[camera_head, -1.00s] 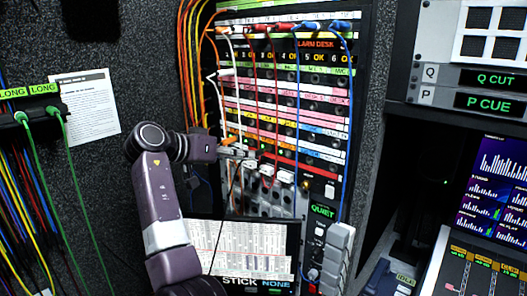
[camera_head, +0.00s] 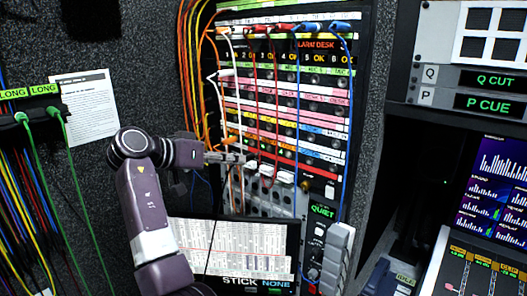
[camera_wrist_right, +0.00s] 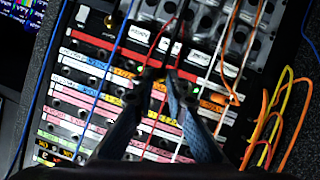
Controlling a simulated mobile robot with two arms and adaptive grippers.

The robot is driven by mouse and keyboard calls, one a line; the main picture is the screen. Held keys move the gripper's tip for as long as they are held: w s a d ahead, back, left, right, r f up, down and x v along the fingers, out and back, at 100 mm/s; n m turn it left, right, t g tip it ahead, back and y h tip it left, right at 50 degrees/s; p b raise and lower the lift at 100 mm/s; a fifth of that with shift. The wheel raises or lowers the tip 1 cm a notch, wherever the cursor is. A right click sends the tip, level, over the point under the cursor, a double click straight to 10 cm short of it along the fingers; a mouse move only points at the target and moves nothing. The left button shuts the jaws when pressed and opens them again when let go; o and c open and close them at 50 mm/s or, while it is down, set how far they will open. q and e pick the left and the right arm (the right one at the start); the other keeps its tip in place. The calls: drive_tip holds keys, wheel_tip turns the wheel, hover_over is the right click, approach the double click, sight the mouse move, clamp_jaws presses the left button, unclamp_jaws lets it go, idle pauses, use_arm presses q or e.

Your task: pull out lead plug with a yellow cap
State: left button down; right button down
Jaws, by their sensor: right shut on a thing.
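My right gripper (camera_head: 238,158) is at the left side of the patch panel (camera_head: 322,155), low on its rows, beside the white plugs (camera_head: 267,170). In the right wrist view its two fingers (camera_wrist_right: 158,76) are drawn close together, shut on a small dark thing, apparently a lead plug, mostly hidden between the tips. I cannot make out a yellow cap on it. A dark thin lead (camera_head: 213,225) hangs below the gripper. Whether the held plug still touches the panel cannot be told. My left gripper is not in view.
Orange leads (camera_head: 190,75) run down the panel's left edge. Red, white and blue leads (camera_head: 347,130) hang across its front, close to the gripper. A screen (camera_head: 240,250) stands below. Green leads (camera_head: 85,190) hang at the left; consoles (camera_head: 495,190) fill the right.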

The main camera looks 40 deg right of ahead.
drive_tip(key=shift+a, duration=0.15)
drive_tip(key=shift+s+a, duration=0.1)
drive_tip(key=shift+a, duration=1.3)
